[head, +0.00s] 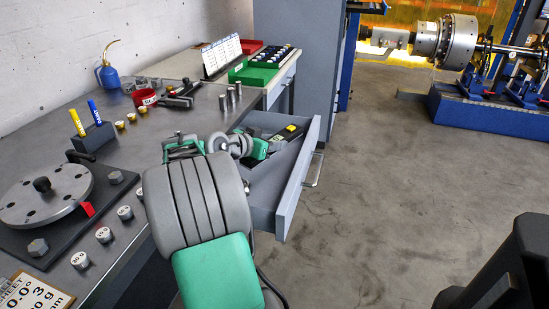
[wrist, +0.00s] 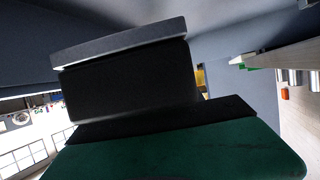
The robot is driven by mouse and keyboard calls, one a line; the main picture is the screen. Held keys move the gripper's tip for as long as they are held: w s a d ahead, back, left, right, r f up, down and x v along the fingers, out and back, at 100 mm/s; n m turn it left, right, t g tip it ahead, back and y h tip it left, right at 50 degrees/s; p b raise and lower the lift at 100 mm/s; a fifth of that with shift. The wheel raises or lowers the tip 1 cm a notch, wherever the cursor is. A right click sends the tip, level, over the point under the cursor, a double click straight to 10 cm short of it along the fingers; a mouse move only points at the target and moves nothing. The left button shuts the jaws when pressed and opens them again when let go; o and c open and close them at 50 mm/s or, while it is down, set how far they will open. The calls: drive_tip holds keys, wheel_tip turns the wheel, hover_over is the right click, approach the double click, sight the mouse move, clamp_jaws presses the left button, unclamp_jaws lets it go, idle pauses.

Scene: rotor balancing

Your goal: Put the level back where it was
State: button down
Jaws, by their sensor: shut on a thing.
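The level (head: 291,128), dark with a yellow patch, shows in the head view at the open drawer (head: 297,182) of the bench. My gripper (head: 277,142) is shut on it, and the green and grey wrist hides part of the drawer's inside. I cannot tell whether the level touches the drawer. In the wrist view my dark gripper parts fill the middle, and a small yellow patch (wrist: 201,77) shows beside them; the rest of what is held is hidden.
The grey bench (head: 190,122) carries a rotor disc (head: 68,195), a pen block (head: 92,138), a blue oil can (head: 109,76) and several weights. A green tray (head: 257,73) stands farther back. The floor (head: 390,190) right of the drawer is clear.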

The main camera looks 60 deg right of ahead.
drive_tip(key=shift+w+d+f, duration=0.2)
drive_tip(key=shift+d+f, duration=0.85)
drive_tip(key=shift+f, duration=0.1)
drive_tip(key=f, duration=0.1)
drive_tip(key=f+b, duration=0.1)
drive_tip(key=f, duration=0.1)
drive_tip(key=shift+d+b, duration=0.3)
drive_tip(key=shift+f, duration=0.25)
drive_tip(key=shift+f, duration=0.1)
drive_tip(key=shift+f+b, duration=0.55)
drive_tip(key=shift+b, duration=0.1)
drive_tip(key=c, duration=0.8)
unclamp_jaws()
drive_tip(key=shift+a, duration=0.1)
drive_tip(key=shift+o, duration=0.2)
drive_tip(key=shift+r, duration=0.15)
drive_tip(key=p+v, duration=0.1)
drive_tip(key=v, duration=0.4)
drive_tip(key=p+v, duration=0.1)
drive_tip(key=v, duration=0.1)
drive_tip(key=shift+w+a+r+p, duration=0.1)
drive_tip(key=shift+a+r+p, duration=0.1)
drive_tip(key=shift+r+p, duration=0.25)
drive_tip(key=shift+r, duration=0.1)
